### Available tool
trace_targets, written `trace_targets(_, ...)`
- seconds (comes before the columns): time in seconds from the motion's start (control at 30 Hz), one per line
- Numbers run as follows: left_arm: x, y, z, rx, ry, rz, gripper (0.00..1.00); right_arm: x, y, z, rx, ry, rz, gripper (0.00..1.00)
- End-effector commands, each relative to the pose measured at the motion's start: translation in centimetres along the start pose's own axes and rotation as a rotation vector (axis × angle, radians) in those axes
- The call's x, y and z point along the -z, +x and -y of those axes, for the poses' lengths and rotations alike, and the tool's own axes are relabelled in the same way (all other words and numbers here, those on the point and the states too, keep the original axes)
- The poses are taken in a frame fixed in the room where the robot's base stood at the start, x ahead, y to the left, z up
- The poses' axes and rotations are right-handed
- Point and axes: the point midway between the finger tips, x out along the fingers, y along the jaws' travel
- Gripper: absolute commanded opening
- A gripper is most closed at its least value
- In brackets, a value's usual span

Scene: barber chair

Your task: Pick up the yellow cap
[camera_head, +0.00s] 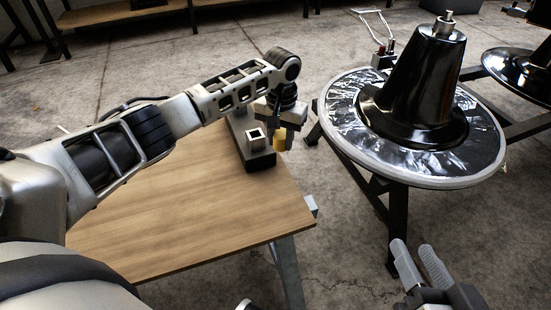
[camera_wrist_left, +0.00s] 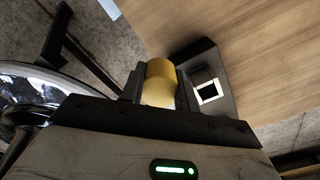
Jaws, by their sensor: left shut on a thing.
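The yellow cap (camera_head: 280,141) is between the fingers of my left gripper (camera_head: 284,132), which is shut on it. The cap also shows in the left wrist view (camera_wrist_left: 160,84), with a finger on each side of it. It is beside the dark block with a square metal socket (camera_head: 257,141), apart from the socket, near the table's right edge. The gripper hides part of the cap in the head view. My right gripper (camera_head: 416,258) is open and empty at the lower right, below the round stand.
The wooden table (camera_head: 190,220) is mostly bare in front of the block. A round stand (camera_head: 345,130) carrying a glossy black cone (camera_head: 415,80) stands close to the right. A gap with concrete floor lies between table and stand. Another round stand is at the far right.

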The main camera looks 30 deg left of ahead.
Motion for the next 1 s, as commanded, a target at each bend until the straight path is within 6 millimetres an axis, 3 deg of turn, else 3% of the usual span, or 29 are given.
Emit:
trace_targets(0.2, 3.9, -1.6, 0.5, -0.002, -0.001, -0.001, 0.10, -0.2, 0.0, -0.2, -0.011, -0.021, 0.012, 0.40)
trace_targets(0.4, 5.9, -2.4, 0.9, -0.002, -0.001, -0.002, 0.10, -0.3, 0.0, -0.2, -0.008, -0.017, 0.010, 0.40)
trace_targets(0.83, 7.1, -3.1, 1.2, 0.001, 0.002, 0.000, 0.10, -0.1, -0.1, 0.0, -0.001, -0.006, 0.004, 0.40)
trace_targets(1.0, 7.1, -4.8, 1.2, 0.000, 0.002, 0.000, 0.10, 0.6, -0.2, -0.1, -0.026, -0.053, 0.024, 0.40)
